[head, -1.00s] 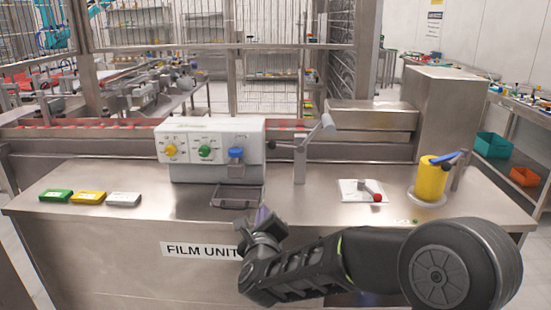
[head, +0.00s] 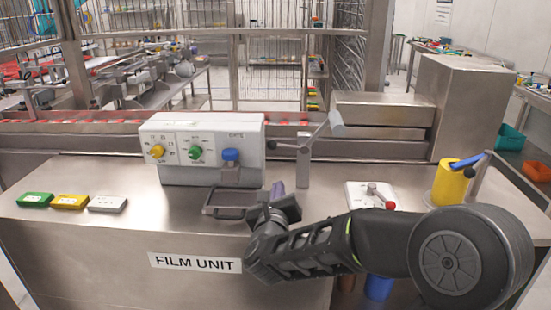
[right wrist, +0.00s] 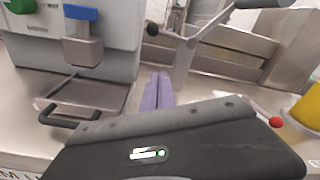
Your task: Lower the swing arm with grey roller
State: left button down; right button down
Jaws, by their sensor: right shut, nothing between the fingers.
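The swing arm (head: 318,133) sits raised on a metal post (head: 303,168) at the right end of the white control box. Its grey roller (head: 337,123) is at the upper right end, and a dark ball knob (head: 271,145) is at the left end. In the right wrist view, the roller (right wrist: 258,3) is cut by the top edge and the knob (right wrist: 152,29) shows left of the post. My right gripper (head: 277,190), with purple fingers (right wrist: 157,94), is shut and empty. It is below and in front of the knob, apart from it. My left gripper is out of view.
The white control box (head: 212,140) has a blue-topped clamp (head: 230,160) above a dark tray (head: 229,205). Right are a red-knobbed lever (head: 390,205) and a yellow roll (head: 449,185). Green, yellow and grey blocks lie left. A conveyor runs behind.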

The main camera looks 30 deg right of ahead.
jog(key=p+x, duration=0.2)
jog(key=x, duration=0.7)
jog(key=shift+r, duration=0.1)
jog(key=w+r+p, duration=0.2)
jog(key=r, duration=0.1)
jog(key=shift+w+r, duration=0.15)
jog(key=shift+w, duration=0.15)
notch_tip(320, 180, up, 7)
jog(key=s+d+m+y+b, duration=0.1)
jog(key=d+m+b, duration=0.1)
jog(key=m+b, duration=0.8)
jog(key=shift+s+m+t+b, duration=0.25)
jog(key=shift+m+t+b, duration=0.05)
jog(key=shift+b, duration=3.5)
jog(key=shift+r, duration=0.15)
